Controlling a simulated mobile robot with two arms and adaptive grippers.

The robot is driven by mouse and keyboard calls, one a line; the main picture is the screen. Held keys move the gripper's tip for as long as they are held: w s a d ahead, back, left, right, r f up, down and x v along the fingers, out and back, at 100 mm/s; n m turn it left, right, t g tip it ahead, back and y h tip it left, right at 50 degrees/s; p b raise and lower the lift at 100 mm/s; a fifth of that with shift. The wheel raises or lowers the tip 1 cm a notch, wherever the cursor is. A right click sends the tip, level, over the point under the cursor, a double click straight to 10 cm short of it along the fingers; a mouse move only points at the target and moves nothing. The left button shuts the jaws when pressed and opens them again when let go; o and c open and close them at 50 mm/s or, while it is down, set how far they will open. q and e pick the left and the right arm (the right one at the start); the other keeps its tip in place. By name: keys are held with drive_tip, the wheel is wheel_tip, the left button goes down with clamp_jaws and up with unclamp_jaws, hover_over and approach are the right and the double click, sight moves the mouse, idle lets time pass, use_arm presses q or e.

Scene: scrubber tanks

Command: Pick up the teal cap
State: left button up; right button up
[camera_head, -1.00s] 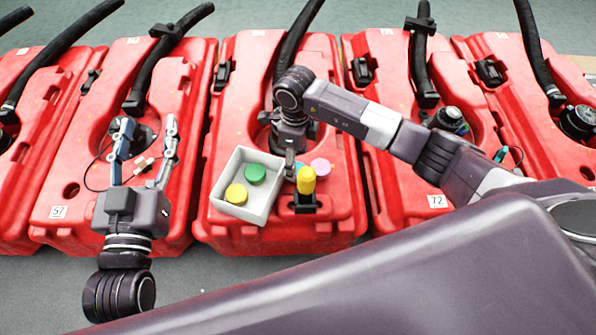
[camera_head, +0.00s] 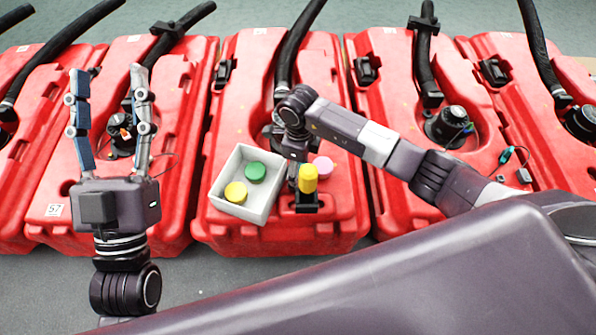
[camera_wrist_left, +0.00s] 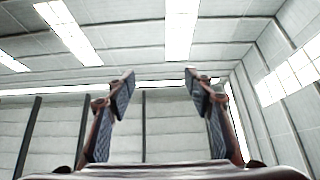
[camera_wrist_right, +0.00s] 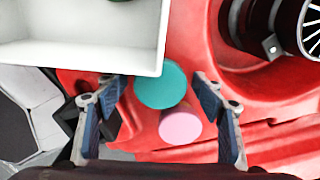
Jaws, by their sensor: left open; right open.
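The teal cap (camera_wrist_right: 161,87) is a round disc, seen in the right wrist view between the fingertips of my right gripper (camera_wrist_right: 158,80), with a gap on both sides. It lies next to a pink cap (camera_wrist_right: 180,125), on or over the red tank. In the head view I cannot make out the teal cap; my right gripper (camera_head: 293,172) appears to hide it. The pink cap (camera_head: 322,166) shows just right of that gripper. My right gripper is open and points down. My left gripper (camera_head: 109,70) is open and empty, its fingers raised before the left tank.
A white box (camera_head: 259,206) holding a green cap (camera_head: 256,172) and a yellow cap (camera_head: 236,192) stands left of my right gripper. A yellow-topped piece in a black holder (camera_head: 306,202) stands close in front. Red tanks with black hoses line the back.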

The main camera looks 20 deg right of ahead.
drive_tip(key=shift+c, duration=0.4)
drive_tip(key=c, duration=1)
drive_tip(key=shift+r, duration=0.1)
